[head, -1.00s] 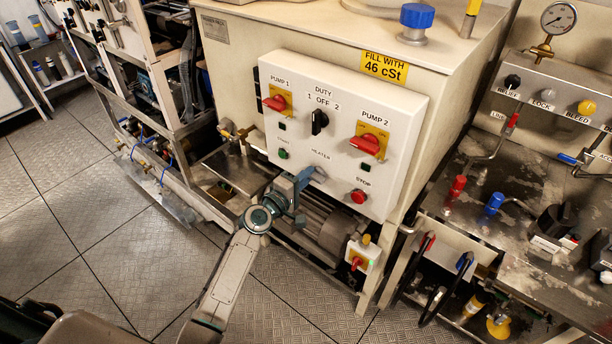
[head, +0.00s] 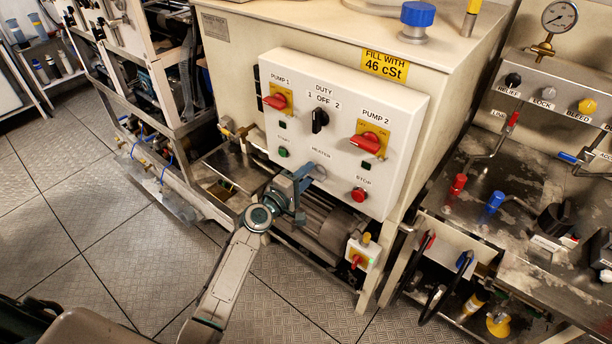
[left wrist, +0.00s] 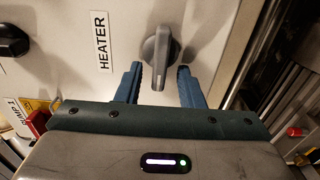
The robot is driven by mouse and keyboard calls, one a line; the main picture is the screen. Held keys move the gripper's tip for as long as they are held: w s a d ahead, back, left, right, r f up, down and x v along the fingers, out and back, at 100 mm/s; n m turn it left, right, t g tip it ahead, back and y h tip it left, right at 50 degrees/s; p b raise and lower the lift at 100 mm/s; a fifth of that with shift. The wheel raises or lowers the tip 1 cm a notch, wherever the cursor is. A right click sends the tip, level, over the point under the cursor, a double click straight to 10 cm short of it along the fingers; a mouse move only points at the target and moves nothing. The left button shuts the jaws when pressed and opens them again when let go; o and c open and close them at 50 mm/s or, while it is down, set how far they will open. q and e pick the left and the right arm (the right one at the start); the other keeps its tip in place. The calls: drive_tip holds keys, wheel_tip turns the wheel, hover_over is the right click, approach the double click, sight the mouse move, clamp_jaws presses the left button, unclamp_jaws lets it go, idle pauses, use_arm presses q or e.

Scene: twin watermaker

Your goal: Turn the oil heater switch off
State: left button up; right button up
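The oil heater switch (left wrist: 161,55) is a grey rotary knob beside the HEATER label (left wrist: 100,41). In the left wrist view its grip bar runs up and down, parallel to the label's text. My left gripper (left wrist: 160,72) is open, with one blue finger on each side of the bar's lower end and a visible gap on both sides. In the head view the left gripper (head: 303,186) is at the lower part of the white control panel (head: 300,105), and the switch (head: 319,172) is partly hidden by it. My right gripper is not in view.
The panel also bears the red PUMP 1 switch (head: 277,101), the black DUTY switch (head: 319,120), the red PUMP 2 switch (head: 366,143) and the red STOP button (head: 358,195). A motor (head: 330,226) sits below. Open floor (head: 100,250) lies at left.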

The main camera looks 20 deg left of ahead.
use_arm(q)
drive_tip(key=b+v, duration=0.2)
drive_tip(key=v, duration=0.8)
drive_tip(key=shift+s, duration=0.4)
drive_tip(key=shift+a, duration=0.15)
drive_tip(key=s+a+f+m+g+y, duration=0.1)
drive_tip(key=s+a+f+g+y, duration=0.1)
drive_tip(key=f, duration=0.9)
drive_tip(key=s+a+f+m+g+y, duration=0.1)
drive_tip(key=a+f+m+g+y, duration=0.1)
drive_tip(key=f, duration=1)
drive_tip(key=s+a+f+m+g+y, duration=0.1)
drive_tip(key=s+f+g, duration=0.1)
drive_tip(key=s+f, duration=0.45)
drive_tip(key=s+a+f+m+g, duration=0.15)
drive_tip(key=s+f, duration=0.25)
drive_tip(key=f, duration=0.6)
drive_tip(key=s+f+m+g, duration=0.2)
drive_tip(key=s+f, duration=0.4)
drive_tip(key=s, duration=0.5)
drive_tip(key=s+f+m+g+y, duration=0.1)
drive_tip(key=s+f+m+g, duration=0.2)
drive_tip(key=s+f, duration=0.4)
drive_tip(key=s+f+m+g+y, duration=0.1)
drive_tip(key=s+f+m+g, duration=0.2)
drive_tip(key=s, duration=1.4)
wheel_tip(320, 180, down, 4)
drive_tip(key=shift+s+r+m, duration=0.15)
drive_tip(key=shift+r+m, duration=0.1)
drive_tip(key=shift+m, duration=0.3)
